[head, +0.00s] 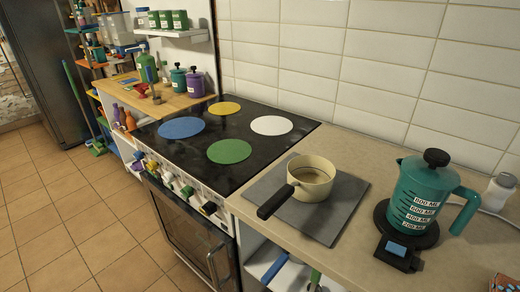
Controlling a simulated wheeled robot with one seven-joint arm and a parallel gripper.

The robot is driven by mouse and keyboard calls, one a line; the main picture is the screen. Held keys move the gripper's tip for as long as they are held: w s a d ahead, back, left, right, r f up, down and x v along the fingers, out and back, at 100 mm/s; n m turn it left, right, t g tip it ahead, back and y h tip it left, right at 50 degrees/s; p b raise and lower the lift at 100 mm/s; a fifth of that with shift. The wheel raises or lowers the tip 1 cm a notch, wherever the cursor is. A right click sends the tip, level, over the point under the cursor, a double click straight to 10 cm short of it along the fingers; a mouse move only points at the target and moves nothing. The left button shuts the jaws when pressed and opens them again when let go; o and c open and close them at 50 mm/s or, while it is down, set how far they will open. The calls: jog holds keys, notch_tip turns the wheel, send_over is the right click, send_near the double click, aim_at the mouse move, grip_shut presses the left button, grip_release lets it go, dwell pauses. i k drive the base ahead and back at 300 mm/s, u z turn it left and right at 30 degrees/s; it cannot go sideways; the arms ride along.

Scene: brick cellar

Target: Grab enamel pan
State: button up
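A cream enamel pan (311,190) with a dark handle (275,202) stands upright on a grey mat (338,208) on the beige countertop, right of the stove. The handle points to the lower left, toward the counter's front edge. The pan looks empty from this angle. My gripper is not in view.
A teal kettle (418,195) stands on a black base right of the pan. A white bottle (497,191) is at the far right. The black stovetop (290,129) with coloured discs lies left. The tiled wall (385,65) closes off the back. Floor (75,225) is clear at lower left.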

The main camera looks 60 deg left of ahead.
aim_at(310, 179)
jog(key=u, duration=1.65)
